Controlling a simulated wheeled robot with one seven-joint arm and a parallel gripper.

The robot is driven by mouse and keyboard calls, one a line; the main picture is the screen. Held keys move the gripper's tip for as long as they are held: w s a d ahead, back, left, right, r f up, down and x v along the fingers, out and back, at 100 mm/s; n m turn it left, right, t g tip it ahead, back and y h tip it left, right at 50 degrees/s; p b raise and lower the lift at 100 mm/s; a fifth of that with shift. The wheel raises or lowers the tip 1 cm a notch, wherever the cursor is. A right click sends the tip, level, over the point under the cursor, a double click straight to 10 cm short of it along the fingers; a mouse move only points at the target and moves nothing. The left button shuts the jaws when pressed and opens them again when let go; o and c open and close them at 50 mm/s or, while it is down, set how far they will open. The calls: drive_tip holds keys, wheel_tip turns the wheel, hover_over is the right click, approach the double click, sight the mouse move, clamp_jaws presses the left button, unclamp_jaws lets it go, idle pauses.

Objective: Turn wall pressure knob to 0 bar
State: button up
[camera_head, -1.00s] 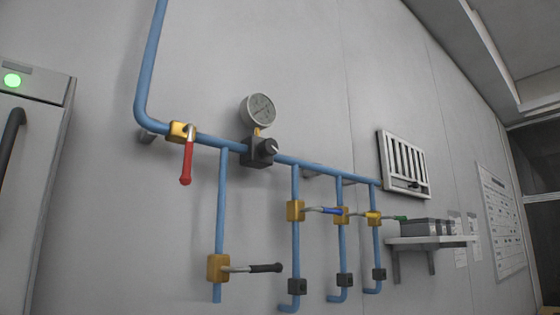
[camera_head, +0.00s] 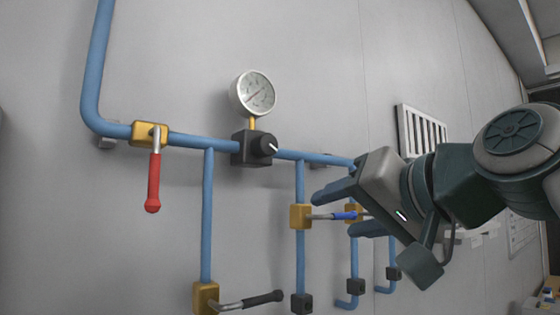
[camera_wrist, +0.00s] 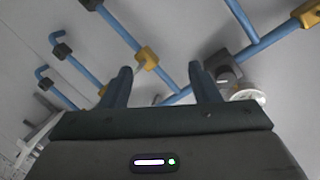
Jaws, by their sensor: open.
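The black pressure knob (camera_head: 264,144) with a white mark sits on a dark block on the blue pipe. A round white gauge (camera_head: 255,91) stands just above it. My gripper (camera_head: 332,213) is to the right of the knob and lower in the head view, open and empty, fingers pointing left. In the wrist view my fingers (camera_wrist: 162,82) are apart with wall and pipe showing between them. The knob's dark block (camera_wrist: 224,66) and the gauge (camera_wrist: 247,92) show right of the fingers there.
A red lever valve (camera_head: 153,182) hangs left of the knob. A black-handled lever (camera_head: 262,299) is below. The wall around the gauge is bare.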

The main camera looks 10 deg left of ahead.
sight(269, 145)
drive_tip(key=s+r+n+y+p, duration=0.1)
drive_tip(key=s+r+y, duration=0.25)
drive_tip(key=r, duration=0.75)
drive_tip(key=shift+h, duration=0.45)
drive_tip(key=p+x, duration=0.2)
drive_tip(key=x, duration=0.5)
drive_tip(key=p+x, duration=0.3)
drive_tip(key=x, duration=0.4)
drive_tip(key=shift+s+a+f, duration=0.1)
drive_tip(key=shift+s+a, duration=0.1)
drive_tip(key=shift+s, duration=0.1)
drive_tip(key=shift+c, duration=0.4)
drive_tip(key=c, duration=0.9)
